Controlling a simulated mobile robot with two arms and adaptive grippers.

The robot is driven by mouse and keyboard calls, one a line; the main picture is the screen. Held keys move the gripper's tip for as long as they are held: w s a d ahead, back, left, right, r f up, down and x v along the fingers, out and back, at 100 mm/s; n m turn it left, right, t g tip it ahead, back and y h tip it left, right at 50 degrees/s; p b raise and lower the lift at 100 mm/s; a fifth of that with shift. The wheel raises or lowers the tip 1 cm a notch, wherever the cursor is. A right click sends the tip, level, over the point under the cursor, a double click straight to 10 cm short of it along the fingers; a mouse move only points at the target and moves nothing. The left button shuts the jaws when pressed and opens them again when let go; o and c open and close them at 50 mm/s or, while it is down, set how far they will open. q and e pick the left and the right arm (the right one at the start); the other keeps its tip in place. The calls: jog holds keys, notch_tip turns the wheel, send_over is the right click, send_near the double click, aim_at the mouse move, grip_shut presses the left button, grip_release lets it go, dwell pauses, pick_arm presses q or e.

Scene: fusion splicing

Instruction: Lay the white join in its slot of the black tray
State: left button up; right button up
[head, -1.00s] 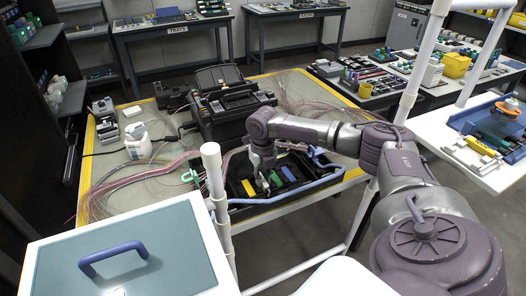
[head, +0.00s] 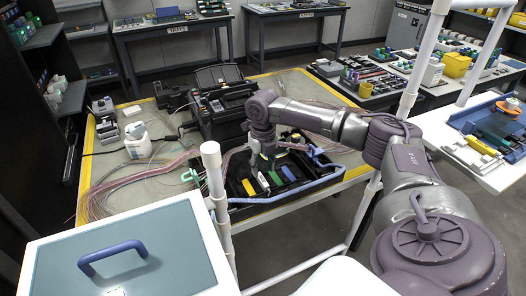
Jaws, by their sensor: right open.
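The black tray (head: 318,187) sits at the front of the workbench, with a blue rail along its front edge. Narrow coloured pieces lie in it: a yellow one (head: 248,187), a green one (head: 275,178) and a blue one (head: 289,173). My left gripper is not in view.
A black splicing machine (head: 222,113) stands behind the tray, close to my right arm. Loose pink fibres (head: 105,190) spread over the bench's left side. A white bottle (head: 138,142) stands at the left.

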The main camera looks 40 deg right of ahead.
aim_at(263, 180)
notch_tip(263, 180, up, 7)
jog(key=shift+r, duration=0.2)
jog(key=shift+s+f, duration=0.1)
dwell(0.5)
